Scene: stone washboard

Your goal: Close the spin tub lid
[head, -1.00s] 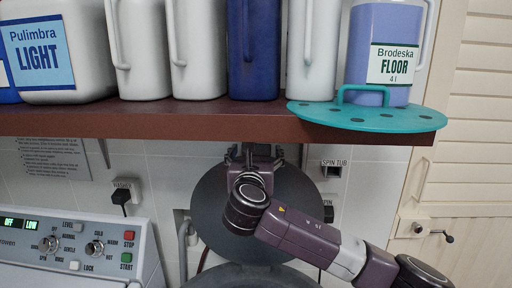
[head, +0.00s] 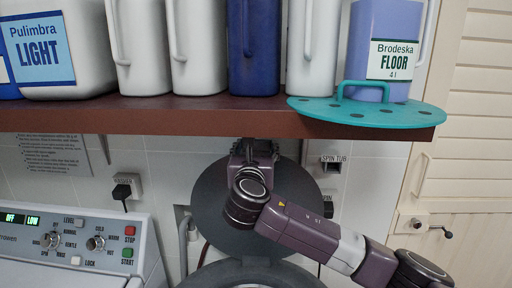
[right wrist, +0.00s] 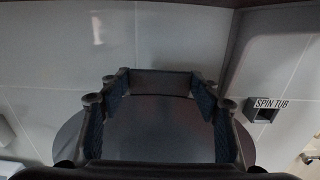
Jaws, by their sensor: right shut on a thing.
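The spin tub lid (head: 212,208) is a round dark grey disc. It stands raised, close to upright, against the tiled wall behind the spin tub (head: 215,275), whose dark rim shows at the bottom of the head view. My right gripper (head: 252,148) is at the lid's upper part, just below the shelf, and is shut on the lid. My wrist and arm cover the middle and right of the lid. In the right wrist view the dark lid (right wrist: 160,125) lies between and behind the fingers of my right gripper (right wrist: 155,85). My left gripper is not in view.
A brown shelf (head: 200,120) with several jugs and a teal perforated plate (head: 370,110) hangs above my right gripper. A control panel (head: 75,240) stands at the lower left. A socket labelled SPIN TUB (head: 333,167) is on the wall. A louvred cream door (head: 465,150) is at right.

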